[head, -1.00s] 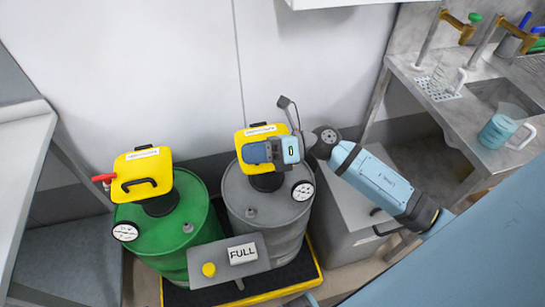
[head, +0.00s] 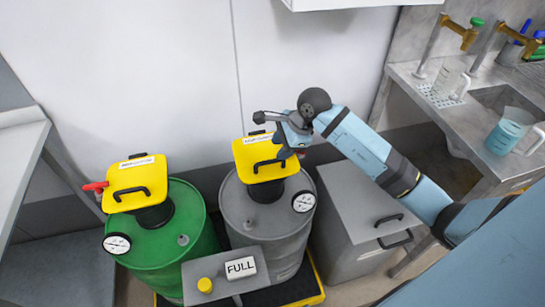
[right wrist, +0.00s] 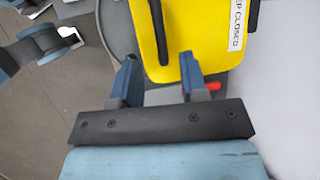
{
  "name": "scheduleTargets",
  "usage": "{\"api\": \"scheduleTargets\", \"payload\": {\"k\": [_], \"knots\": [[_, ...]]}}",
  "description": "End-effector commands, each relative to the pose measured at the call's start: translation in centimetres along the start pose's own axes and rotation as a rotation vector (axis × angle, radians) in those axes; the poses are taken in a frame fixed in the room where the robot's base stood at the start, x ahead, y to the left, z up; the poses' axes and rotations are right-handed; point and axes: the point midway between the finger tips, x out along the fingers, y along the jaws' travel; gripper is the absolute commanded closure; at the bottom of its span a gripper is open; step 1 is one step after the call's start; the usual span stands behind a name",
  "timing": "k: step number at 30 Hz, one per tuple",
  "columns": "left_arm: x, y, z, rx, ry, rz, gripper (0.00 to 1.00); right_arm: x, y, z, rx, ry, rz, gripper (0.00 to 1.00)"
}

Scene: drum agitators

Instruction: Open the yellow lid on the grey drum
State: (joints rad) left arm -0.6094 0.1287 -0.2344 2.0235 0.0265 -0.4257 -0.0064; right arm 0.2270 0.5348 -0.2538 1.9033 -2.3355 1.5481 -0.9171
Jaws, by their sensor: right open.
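The grey drum (head: 266,214) stands right of the green drum. Its yellow lid (head: 256,150) rests shut on the dark neck above the drum, like the green drum's lid. A black bar handle (head: 268,165) is on the lid's front. In the right wrist view, the lid (right wrist: 180,22) lies just beyond the fingertips, with its handle (right wrist: 158,28) between their lines. My right gripper (head: 293,148) is over the lid's right side, open and empty; it also shows in the right wrist view (right wrist: 160,70). A red piece (right wrist: 213,86) shows beside one finger. My left gripper is not in view.
The green drum (head: 176,247) has its own yellow lid (head: 137,183) with a red lever (head: 96,186). A "FULL" sign box (head: 222,278) stands in front. A grey cabinet (head: 352,200) is at the right, then a sink counter (head: 480,150). A wall is close behind.

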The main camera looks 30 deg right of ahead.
Motion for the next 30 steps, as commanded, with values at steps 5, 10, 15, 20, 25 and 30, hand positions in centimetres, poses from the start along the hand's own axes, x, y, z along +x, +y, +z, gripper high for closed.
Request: {"api": "scheduleTargets", "payload": {"k": [5,10,15,20,25,30], "knots": [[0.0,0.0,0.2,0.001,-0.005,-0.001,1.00,3.5,0.1,0.1,0.003,-0.002,0.003,0.60],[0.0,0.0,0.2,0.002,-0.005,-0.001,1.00,5.3,0.1,0.1,0.002,-0.003,0.002,0.60],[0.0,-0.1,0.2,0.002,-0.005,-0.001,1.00,5.9,0.1,0.0,0.000,-0.001,0.000,0.60],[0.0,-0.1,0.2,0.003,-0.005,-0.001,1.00,5.9,0.1,0.0,0.000,-0.001,0.000,0.60],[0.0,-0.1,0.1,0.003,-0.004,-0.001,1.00,5.9,0.1,0.0,0.000,-0.001,0.000,0.85],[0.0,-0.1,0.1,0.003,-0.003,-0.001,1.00,5.9,0.1,0.0,0.000,-0.001,0.000,1.00]]}}
